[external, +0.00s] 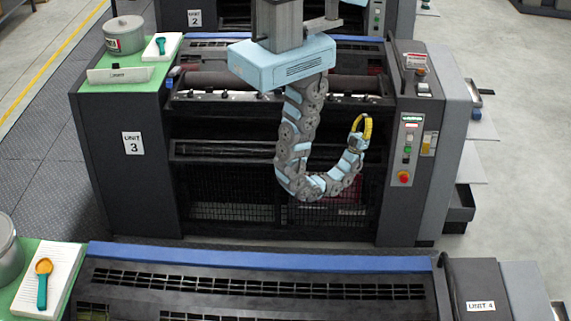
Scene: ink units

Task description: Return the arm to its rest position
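My arm hangs from its light-blue base in front of the press marked UNIT 3 (132,143). It drops down, curls at the bottom and rises again to the right in a U shape. My gripper (362,128) is at the raised end, in front of the right half of the press, with a yellow curved part showing there. It is too small to tell whether its fingers are open or shut. I see no object held in it.
A control panel (408,148) with buttons is to the right of my gripper. The UNIT 4 press (260,290) stands in the foreground, with a teal-handled tool (42,284) on paper at its left. A grey pot (124,38) stands on UNIT 3's green top. Floor is clear at left.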

